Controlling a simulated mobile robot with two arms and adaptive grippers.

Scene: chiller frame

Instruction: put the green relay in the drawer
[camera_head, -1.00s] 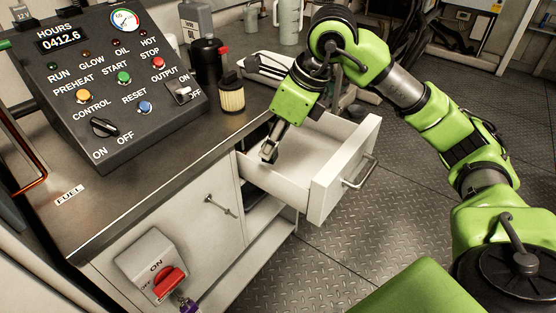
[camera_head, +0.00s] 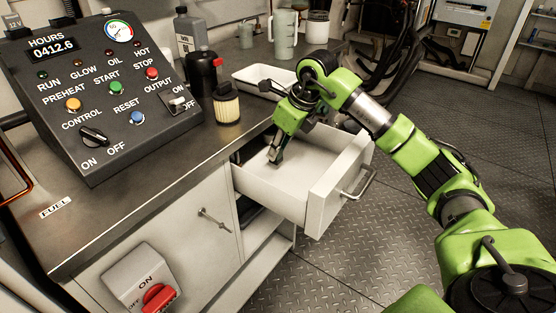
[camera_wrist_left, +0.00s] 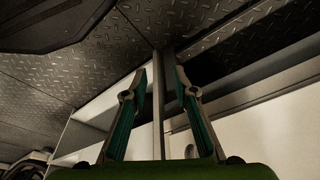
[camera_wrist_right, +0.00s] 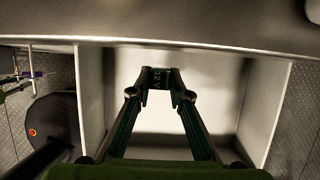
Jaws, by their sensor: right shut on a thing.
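The drawer (camera_head: 328,190) is pulled open from the bench. My right gripper (camera_head: 275,156) points down inside it, near its inner end. In the right wrist view my right gripper (camera_wrist_right: 160,80) is shut on the green relay (camera_wrist_right: 160,77), a small dark green block with a "12 V" marking. The pale drawer floor (camera_wrist_right: 212,70) shows behind it; I cannot tell whether the relay touches the floor. In the head view the relay is too small to make out. My left gripper (camera_wrist_left: 161,80) shows only in its wrist view, open and empty, low beside the cabinet.
The control panel (camera_head: 110,90) stands on the bench at left. A yellow filter (camera_head: 227,105), a dark bottle (camera_head: 202,70) and a white tray (camera_head: 250,76) stand behind the drawer. A red switch (camera_head: 158,297) is on the cabinet front. The floor at right is clear.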

